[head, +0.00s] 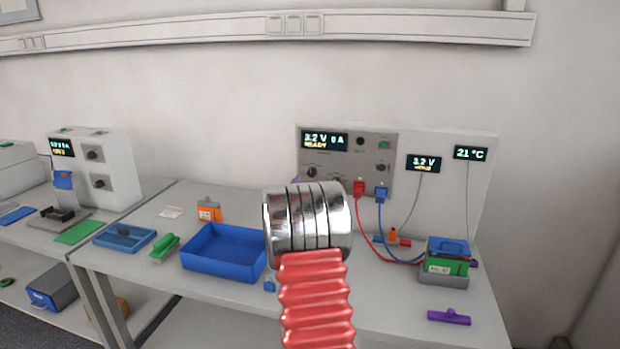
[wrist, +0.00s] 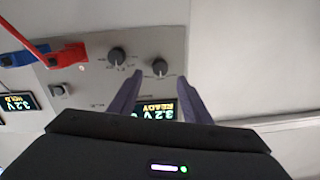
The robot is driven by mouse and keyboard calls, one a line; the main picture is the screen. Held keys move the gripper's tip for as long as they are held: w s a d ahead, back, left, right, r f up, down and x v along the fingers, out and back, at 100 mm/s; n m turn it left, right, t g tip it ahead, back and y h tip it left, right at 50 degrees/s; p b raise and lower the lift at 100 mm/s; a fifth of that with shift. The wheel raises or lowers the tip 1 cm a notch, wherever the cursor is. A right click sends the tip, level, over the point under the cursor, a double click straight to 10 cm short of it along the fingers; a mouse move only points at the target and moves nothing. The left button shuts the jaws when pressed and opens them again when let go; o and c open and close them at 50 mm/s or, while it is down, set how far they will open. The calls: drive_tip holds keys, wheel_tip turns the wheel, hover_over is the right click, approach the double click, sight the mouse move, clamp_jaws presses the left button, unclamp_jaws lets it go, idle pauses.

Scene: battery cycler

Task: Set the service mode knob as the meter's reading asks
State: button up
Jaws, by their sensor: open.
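The cycler's grey front panel (head: 345,165) has a display (head: 325,141) reading 3.2 V, 0 A and READY. The wrist view is upside down and shows two dark round knobs, one (wrist: 117,55) left of my fingers and one (wrist: 160,68) framed between the fingertips. I cannot read which is the service mode knob. My gripper (wrist: 160,76) is open and empty, facing the panel; its distance is unclear.
Red (head: 359,188) and blue (head: 381,193) plugs with cables hang from the panel's lower edge. A 21 °C display (head: 470,153) is at right. A blue tray (head: 222,252), a battery in a holder (head: 447,262) and a purple piece (head: 449,317) are on the bench.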

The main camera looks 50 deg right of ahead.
sight(311, 174)
drive_tip(key=shift+x, duration=3.05)
drive_tip(key=c, duration=1)
